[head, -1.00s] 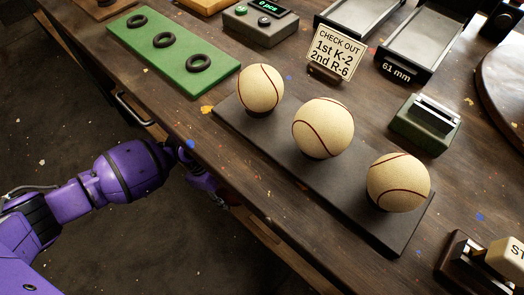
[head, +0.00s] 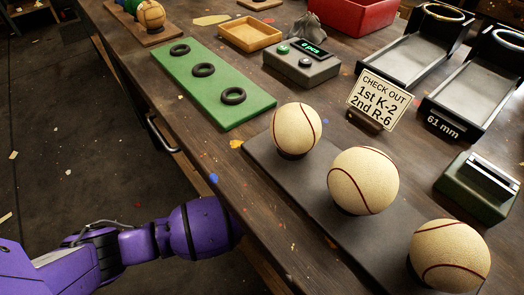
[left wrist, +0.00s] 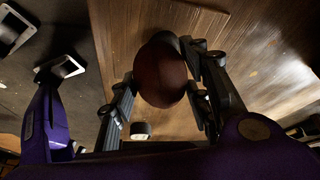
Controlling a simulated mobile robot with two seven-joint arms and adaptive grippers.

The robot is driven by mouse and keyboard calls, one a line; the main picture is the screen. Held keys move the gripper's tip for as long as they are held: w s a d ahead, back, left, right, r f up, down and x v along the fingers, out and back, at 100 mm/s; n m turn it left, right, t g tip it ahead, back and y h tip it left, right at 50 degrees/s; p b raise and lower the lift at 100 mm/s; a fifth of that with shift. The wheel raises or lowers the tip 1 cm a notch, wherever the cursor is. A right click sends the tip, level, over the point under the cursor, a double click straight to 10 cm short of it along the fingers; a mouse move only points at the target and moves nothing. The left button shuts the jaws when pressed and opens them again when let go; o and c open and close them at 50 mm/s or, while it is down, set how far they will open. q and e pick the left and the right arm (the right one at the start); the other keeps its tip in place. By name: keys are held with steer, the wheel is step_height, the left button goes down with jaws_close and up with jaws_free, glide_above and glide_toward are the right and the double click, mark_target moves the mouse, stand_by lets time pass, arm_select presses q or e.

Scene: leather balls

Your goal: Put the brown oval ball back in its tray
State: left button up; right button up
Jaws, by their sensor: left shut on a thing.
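In the left wrist view, a dark brown ball (left wrist: 161,75) sits between the fingers of my left gripper (left wrist: 162,88), which is shut on it. Wood shows behind the ball. In the head view my left arm comes in from the left, and its gripper and the ball are hidden below the table's edge. A shallow, empty wooden tray (head: 271,37) stands at the back of the table; I cannot tell whether it is the ball's own. My right gripper is not in view.
Several cream balls with red seams, one here (head: 363,181), sit on a dark board (head: 265,155) near the table's front edge. A green board (head: 196,72) holds black rings. A sign (head: 378,101), two dark chutes, a grey counter box (head: 301,66) and a red bin (head: 352,12) stand behind.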

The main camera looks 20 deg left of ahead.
arm_select(q)
steer(key=shift+w+d, duration=0.1)
steer(key=shift+w, duration=0.3)
steer(key=shift+f, duration=0.1)
steer(key=shift+f, duration=0.15)
steer(key=o, duration=1.3)
steer(key=p+v, duration=0.1)
steer(key=v, duration=0.3)
steer(key=shift+p, duration=0.3)
steer(key=a, duration=0.3)
steer(key=w+a, duration=0.1)
steer(key=a, duration=0.3)
steer(key=w+a, duration=0.1)
steer(key=a, duration=0.2)
steer(key=shift+w+a+f+p, duration=0.1)
steer(key=shift+a+f+p, duration=0.1)
steer(key=shift+f+p, duration=0.1)
steer(key=shift+a, duration=0.55)
